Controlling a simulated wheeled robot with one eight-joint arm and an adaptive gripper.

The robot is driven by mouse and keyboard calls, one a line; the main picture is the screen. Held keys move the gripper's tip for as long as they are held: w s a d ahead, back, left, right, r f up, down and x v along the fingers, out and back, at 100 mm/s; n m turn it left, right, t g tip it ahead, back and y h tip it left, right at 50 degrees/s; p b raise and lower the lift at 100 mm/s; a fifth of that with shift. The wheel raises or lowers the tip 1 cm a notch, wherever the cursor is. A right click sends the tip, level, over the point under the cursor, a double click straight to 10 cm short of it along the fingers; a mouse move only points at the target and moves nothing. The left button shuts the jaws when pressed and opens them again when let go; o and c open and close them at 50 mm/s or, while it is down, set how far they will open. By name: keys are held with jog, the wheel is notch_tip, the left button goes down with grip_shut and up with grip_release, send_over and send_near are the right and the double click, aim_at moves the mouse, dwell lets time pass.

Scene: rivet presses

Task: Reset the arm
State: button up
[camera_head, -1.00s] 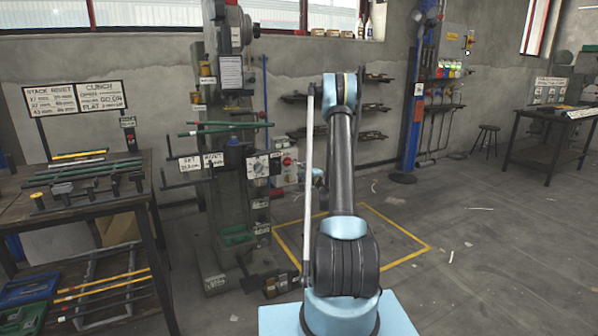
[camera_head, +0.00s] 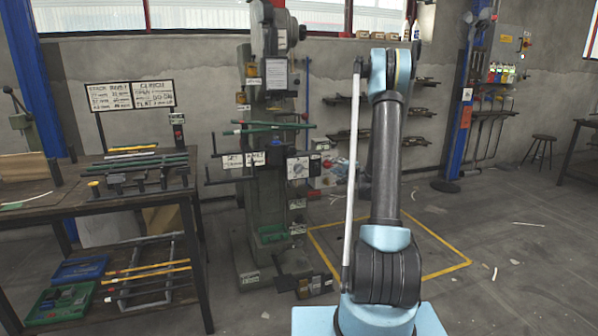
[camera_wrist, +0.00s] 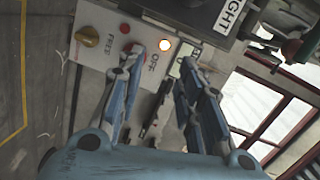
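My arm (camera_head: 388,165) stands raised and bent in the middle right of the head view. My gripper is hidden behind it there. In the wrist view my gripper (camera_wrist: 162,58) has its two blue fingers apart, with nothing seen held between them. Beyond the fingers is a pale control panel (camera_wrist: 92,65) with a yellow knob (camera_wrist: 88,36), a small red button and a lit lamp (camera_wrist: 165,46). It bears the words FREE and OFF. Whether the fingers touch the panel I cannot tell.
A rivet press (camera_head: 262,215) with green rods stands left of my arm. Left of it is a workbench (camera_head: 80,205) with rods and a sign board (camera_head: 132,95). A yellow floor outline (camera_head: 455,268) lies behind my arm. Open floor lies to the right.

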jog(key=s+a+r+n+g, duration=0.2)
jog(key=s+a+r+n, duration=0.1)
jog(key=s, duration=0.5)
jog(key=s+a+r+n+g, duration=0.2)
jog(key=s+a+g, duration=0.1)
jog(key=s, duration=0.5)
jog(key=s+a+r+n+g, duration=0.2)
jog(key=s+a+r+n, duration=0.1)
jog(key=s, duration=0.5)
jog(key=s+d+f+n+g+h, duration=0.1)
jog(key=s+d+f+g+h, duration=0.1)
jog(key=s, duration=0.9)
jog(key=s+d+f+n+g+h, duration=0.1)
jog(key=s+d+f+g+h, duration=0.1)
jog(key=s, duration=1)
jog(key=s+d+f+n+g+h, duration=0.1)
jog(key=s+d+f+h, duration=0.2)
jog(key=s+f, duration=0.3)
jog(key=s+d, duration=0.1)
jog(key=s, duration=0.4)
jog(key=shift+s+n+g, duration=0.3)
jog(key=shift+s+g, duration=0.05)
jog(key=shift+g, duration=0.05)
